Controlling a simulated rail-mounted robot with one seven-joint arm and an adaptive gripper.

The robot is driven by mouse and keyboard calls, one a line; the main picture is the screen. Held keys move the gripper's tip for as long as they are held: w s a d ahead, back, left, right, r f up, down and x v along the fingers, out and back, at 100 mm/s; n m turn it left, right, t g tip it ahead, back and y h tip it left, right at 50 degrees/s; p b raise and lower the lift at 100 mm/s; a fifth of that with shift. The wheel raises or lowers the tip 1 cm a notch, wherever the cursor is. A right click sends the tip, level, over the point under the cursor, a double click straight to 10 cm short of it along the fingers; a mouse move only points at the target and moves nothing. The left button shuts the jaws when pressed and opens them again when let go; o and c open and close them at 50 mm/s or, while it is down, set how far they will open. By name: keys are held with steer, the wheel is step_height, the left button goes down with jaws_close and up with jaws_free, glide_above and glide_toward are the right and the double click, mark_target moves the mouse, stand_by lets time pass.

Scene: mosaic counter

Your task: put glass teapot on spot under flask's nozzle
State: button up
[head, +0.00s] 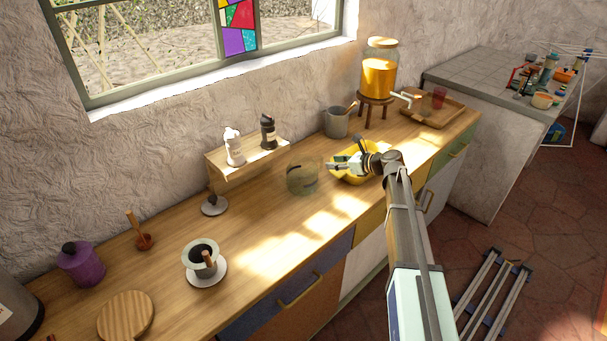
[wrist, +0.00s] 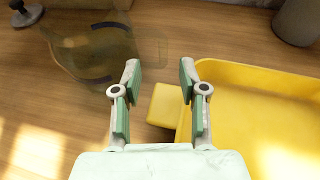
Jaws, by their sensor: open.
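The glass teapot (head: 302,178) is see-through and brownish and stands on the wooden counter left of my gripper (head: 335,166). In the wrist view the teapot (wrist: 88,55) is at the upper left, and a faint clear part of it reaches towards the fingertips. My gripper (wrist: 158,75) is open, with nothing between its fingers. The flask (head: 379,78) holds orange liquid and stands on a wooden stand at the far right of the counter. Its nozzle (head: 406,97) points right, over the near-left part of a wooden tray (head: 425,121).
A yellow basin (head: 352,179) lies beneath my gripper, and its yellow edge (wrist: 260,75) is right beside the fingers. A grey pot (head: 336,122) stands behind it. A red cup (head: 438,97) stands on the tray. A small shelf (head: 243,168) with two bottles is behind the teapot.

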mark_target(321, 168)
steer(key=shift+x, duration=0.95)
steer(key=shift+w+a+p, duration=0.3)
steer(key=shift+w+p, duration=0.15)
steer(key=shift+p, duration=0.05)
steer(key=p+x, duration=0.1)
steer(key=x, duration=0.2)
steer(key=shift+w+a+p, duration=0.1)
steer(key=shift+w+p, duration=0.1)
steer(key=shift+p, duration=0.1)
steer(key=shift+w+a+f, duration=0.15)
steer(key=shift+a+f, duration=0.1)
steer(key=shift+a, duration=0.05)
jaws_close()
